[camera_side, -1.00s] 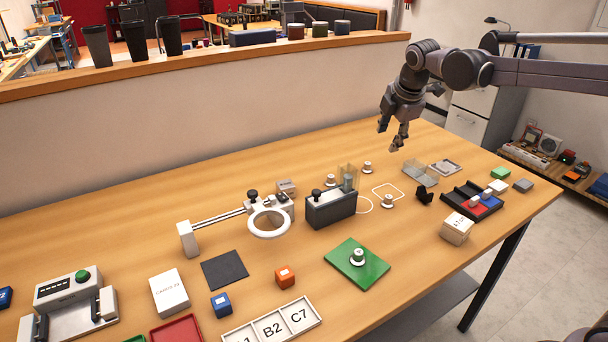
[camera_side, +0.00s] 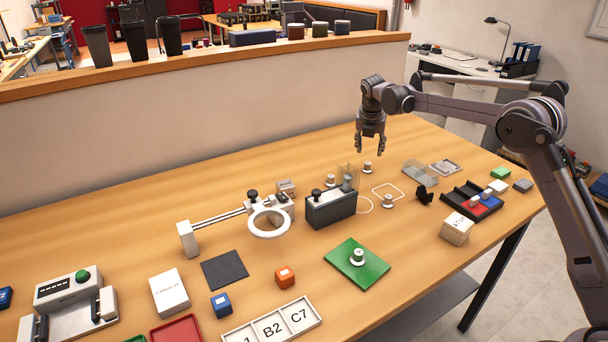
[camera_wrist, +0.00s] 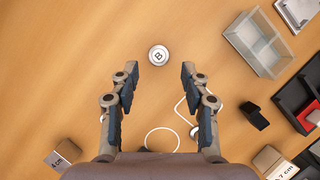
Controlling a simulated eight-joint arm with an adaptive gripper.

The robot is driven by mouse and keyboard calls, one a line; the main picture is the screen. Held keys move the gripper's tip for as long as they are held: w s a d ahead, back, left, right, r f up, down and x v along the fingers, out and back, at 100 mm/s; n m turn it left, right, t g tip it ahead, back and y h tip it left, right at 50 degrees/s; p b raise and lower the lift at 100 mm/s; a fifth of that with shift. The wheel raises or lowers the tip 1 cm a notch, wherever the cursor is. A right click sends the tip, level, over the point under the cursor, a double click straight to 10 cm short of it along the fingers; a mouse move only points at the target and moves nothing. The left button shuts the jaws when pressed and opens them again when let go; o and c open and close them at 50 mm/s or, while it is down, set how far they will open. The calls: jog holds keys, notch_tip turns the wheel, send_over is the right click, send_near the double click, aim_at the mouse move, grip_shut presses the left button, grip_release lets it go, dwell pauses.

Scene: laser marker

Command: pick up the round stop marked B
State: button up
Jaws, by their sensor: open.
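The round stop marked B (camera_wrist: 158,55) is a small white disc with a dark ring and letter, lying on the wooden table just ahead of the space between my fingertips in the wrist view. In the side view, the small white stop (camera_side: 367,167) below my gripper appears to be the same one; its letter is too small to read there. My gripper (camera_side: 370,151) points down, open and empty, above the table. Its two fingers also show in the wrist view (camera_wrist: 160,70), apart, with bare table between them.
A clear tray (camera_wrist: 258,44) and a black holder (camera_wrist: 254,115) lie to the right. A white loop (camera_side: 387,191) and another stop (camera_side: 387,202) are nearby. A dark box (camera_side: 331,209) stands front left. A further stop (camera_side: 357,257) sits on a green plate (camera_side: 340,265).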

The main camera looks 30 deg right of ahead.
aim_at(368, 163)
jog(key=shift+a+x, duration=0.15)
jog(key=shift+x, duration=1.6)
jog(key=shift+a+x, duration=0.15)
jog(key=shift+x, duration=1.6)
jog(key=shift+s+f, duration=0.15)
jog(key=shift+s, duration=0.05)
grip_shut()
